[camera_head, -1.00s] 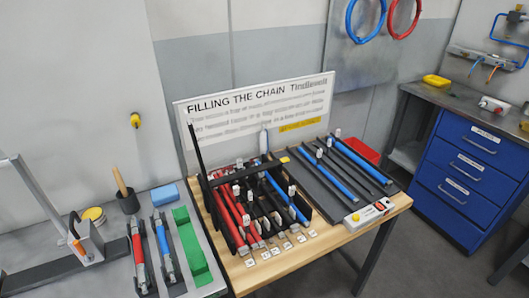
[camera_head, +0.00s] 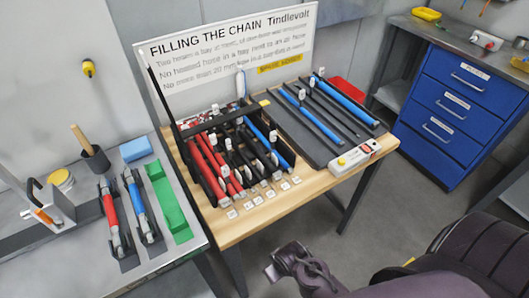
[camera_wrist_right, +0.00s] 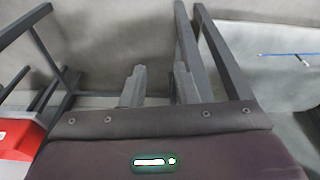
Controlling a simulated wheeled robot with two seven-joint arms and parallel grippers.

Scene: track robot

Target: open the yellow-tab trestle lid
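The black trestle rack (camera_head: 222,190) stands on the wooden table and holds red, black and blue hoses. A black bar (camera_head: 225,119) lies across the hoses near the back of the rack, with a small yellow tab (camera_head: 265,103) at its right end; it looks closed. Another thin black bar (camera_head: 161,92) stands up at the rack's left side. My right gripper (camera_head: 282,262) is low in front of the table, well apart from the tab. In the right wrist view its two fingers (camera_wrist_right: 158,82) are apart with nothing between them. My left gripper is not in view.
A dark tray (camera_head: 318,118) with blue and black hoses lies to the right, with a switch box (camera_head: 356,157) at its front. A sign (camera_head: 235,50) stands behind the rack. A grey bench (camera_head: 85,250) is at left, blue drawers (camera_head: 452,115) at right.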

